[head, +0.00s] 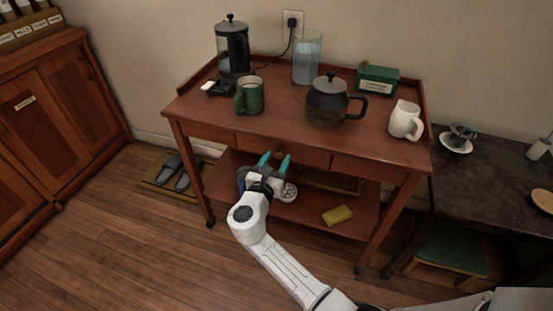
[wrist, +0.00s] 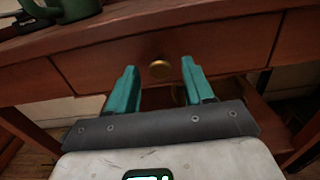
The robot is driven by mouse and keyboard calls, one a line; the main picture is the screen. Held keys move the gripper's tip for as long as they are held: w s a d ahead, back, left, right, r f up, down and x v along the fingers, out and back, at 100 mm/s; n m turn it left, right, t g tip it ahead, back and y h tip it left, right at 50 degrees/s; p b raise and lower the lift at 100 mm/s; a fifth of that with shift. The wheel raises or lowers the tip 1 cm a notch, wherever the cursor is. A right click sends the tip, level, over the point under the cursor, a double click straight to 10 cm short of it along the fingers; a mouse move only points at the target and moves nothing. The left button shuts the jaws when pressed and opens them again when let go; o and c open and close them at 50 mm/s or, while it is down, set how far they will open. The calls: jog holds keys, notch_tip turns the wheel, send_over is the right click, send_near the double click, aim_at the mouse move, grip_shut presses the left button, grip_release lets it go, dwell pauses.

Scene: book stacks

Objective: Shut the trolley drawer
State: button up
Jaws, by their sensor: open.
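The wooden trolley (head: 300,118) stands against the wall, its drawer front below the top. The drawer front (wrist: 230,50) fills the middle of the wrist view, with side seams and a round brass knob (wrist: 159,69). Its front looks close to flush; I cannot tell how far it stands out. My gripper (head: 275,159) is at the drawer front in the head view, hiding part of it. In the wrist view its teal fingers (wrist: 159,80) are open, one each side of the knob, with nothing between them visibly held. I cannot tell whether they touch the front.
On the trolley top stand a green mug (head: 249,97), a dark teapot (head: 328,103), a white jug (head: 405,121), a French press (head: 233,48) and a glass pitcher (head: 307,60). The lower shelf holds a yellow sponge (head: 337,215).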

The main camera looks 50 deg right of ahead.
jog(key=p+v, duration=0.1)
jog(key=v, duration=0.9)
jog(key=shift+p, duration=0.35)
jog(key=s+d+f+m+g+y, duration=0.3)
jog(key=s+f+m+g+y, duration=0.25)
jog(key=s+m, duration=0.65)
jog(key=s+a+f+m+y, duration=0.4)
jog(key=s+a+m+y, duration=0.5)
jog(key=s+y, duration=0.15)
notch_tip(320, 180, up, 19)
jog(key=s+a+m+p, duration=0.1)
jog(key=a+p, duration=0.1)
jog(key=p, duration=1.5)
jog(key=shift+s+a+y+p, duration=0.15)
jog(key=shift+s+y+p, duration=0.05)
jog(key=shift+y+p, duration=0.2)
